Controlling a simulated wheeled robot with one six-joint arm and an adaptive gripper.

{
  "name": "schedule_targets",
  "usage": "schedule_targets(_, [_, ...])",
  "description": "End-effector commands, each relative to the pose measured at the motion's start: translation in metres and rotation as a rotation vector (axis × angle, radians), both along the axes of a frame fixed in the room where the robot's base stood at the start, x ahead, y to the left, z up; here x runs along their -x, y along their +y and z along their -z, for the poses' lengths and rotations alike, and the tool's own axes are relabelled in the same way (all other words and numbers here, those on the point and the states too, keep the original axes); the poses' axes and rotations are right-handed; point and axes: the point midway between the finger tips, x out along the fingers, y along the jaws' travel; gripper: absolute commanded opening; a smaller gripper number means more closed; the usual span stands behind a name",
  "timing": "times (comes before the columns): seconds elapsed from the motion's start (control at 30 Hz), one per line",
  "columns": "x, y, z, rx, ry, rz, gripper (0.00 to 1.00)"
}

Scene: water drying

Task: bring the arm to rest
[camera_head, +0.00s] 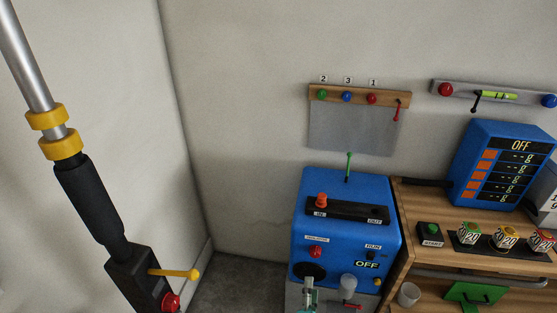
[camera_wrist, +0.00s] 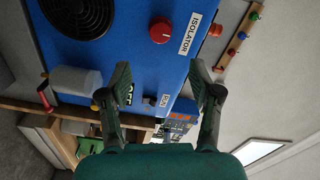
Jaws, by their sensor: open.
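My gripper (camera_wrist: 160,76) shows in the wrist view with its two dark fingers spread apart and nothing between them. Past the fingers is the front of a blue machine (camera_wrist: 120,30), with a red isolator knob (camera_wrist: 161,30) and a round black vent. In the head view the blue machine (camera_head: 347,225) stands right of centre, its display reading OFF. A small pale and teal part (camera_head: 308,292) shows at the bottom edge before it; I cannot tell whether it is mine.
A wooden bench (camera_head: 425,200) adjoins the machine on the right, with a blue readout box (camera_head: 503,165) and several coloured-top items. A wall rack (camera_head: 358,96) holds coloured balls. A pole with yellow rings (camera_head: 40,90) crosses the left. Bare floor (camera_head: 240,285) shows left of the machine.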

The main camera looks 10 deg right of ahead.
Motion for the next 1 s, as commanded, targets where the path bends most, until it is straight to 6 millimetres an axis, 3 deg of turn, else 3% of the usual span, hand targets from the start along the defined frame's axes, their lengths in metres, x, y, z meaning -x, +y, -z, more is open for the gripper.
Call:
schedule_targets(0.13, [0.014,-0.006,0.000,0.034,0.000,-0.005,0.63])
schedule_targets(0.23, [0.040,-0.016,0.000,0.098,0.001,-0.019,0.63])
schedule_targets(0.53, [0.148,-0.041,-0.017,0.384,0.028,-0.094,0.63])
schedule_targets(1.0, [0.303,-0.046,-0.066,0.814,0.169,-0.249,0.63])
